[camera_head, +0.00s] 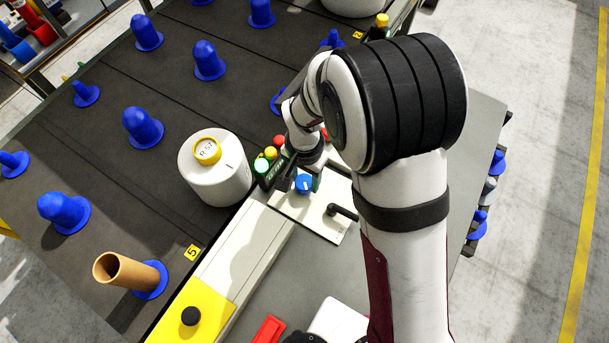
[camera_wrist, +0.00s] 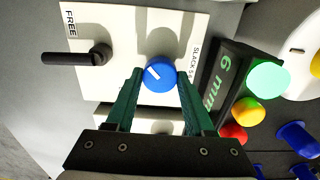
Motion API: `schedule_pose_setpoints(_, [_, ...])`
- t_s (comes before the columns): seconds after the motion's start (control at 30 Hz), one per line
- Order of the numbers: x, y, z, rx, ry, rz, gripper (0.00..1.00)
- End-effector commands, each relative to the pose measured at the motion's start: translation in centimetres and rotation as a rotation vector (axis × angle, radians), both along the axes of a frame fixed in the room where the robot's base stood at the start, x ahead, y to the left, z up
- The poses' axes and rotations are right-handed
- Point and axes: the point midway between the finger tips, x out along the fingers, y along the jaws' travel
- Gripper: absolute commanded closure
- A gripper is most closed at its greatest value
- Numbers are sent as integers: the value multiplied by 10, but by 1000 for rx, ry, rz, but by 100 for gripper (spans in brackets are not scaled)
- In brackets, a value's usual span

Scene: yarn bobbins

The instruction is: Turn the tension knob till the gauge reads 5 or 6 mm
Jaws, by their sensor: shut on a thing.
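The blue tension knob (camera_head: 303,184) sits on a white panel (camera_head: 322,219); in the wrist view the knob (camera_wrist: 158,75) shows a white pointer line toward the upper left. My gripper (camera_wrist: 160,82) has its two green fingers on either side of the knob and is shut on it. In the head view the fingers of my gripper (camera_head: 304,182) stand around the knob. The gauge (camera_wrist: 217,82) is a dark box beside the panel and reads "6 mm" in green. Its green lamp (camera_wrist: 268,79) is bright; the yellow lamp (camera_wrist: 247,111) and red lamp (camera_wrist: 233,132) look dimmer.
A black lever (camera_head: 342,211) stands on the panel close to the knob, by the word "FREE" in the wrist view. A white yarn bobbin (camera_head: 216,181) stands left of the gauge.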

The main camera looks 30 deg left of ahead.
Motion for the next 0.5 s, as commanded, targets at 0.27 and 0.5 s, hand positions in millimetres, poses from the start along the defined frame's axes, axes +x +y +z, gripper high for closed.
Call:
schedule_pose_setpoints(0.27, [-1,0,0,-2,3,-3,100])
schedule_pose_setpoints(0.5, [-1,0,0,-1,2,-1,17])
